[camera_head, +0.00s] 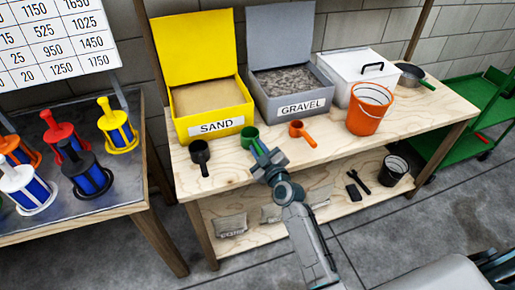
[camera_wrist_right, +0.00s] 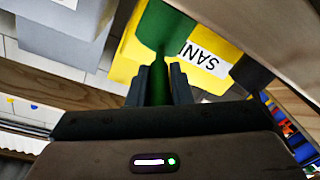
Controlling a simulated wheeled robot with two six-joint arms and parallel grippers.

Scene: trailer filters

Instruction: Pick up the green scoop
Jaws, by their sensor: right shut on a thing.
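The green scoop (camera_head: 249,137) is at the front of the wooden workbench, between a black scoop (camera_head: 200,154) and an orange scoop (camera_head: 301,133). My right gripper (camera_head: 263,158) is shut on the green scoop's handle. In the right wrist view the handle runs between the two dark fingers (camera_wrist_right: 160,88), and the scoop's green bowl (camera_wrist_right: 166,28) lies beyond them. I cannot tell whether the scoop still touches the bench. My left gripper is not in view.
Behind the scoops stand an open yellow SAND bin (camera_head: 214,116), a grey GRAVEL bin (camera_head: 295,92) and a white lidded box (camera_head: 358,65). An orange bucket (camera_head: 368,108) stands right. Bags (camera_head: 231,224) lie on the lower shelf. Filters (camera_head: 118,132) stand on the left table.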

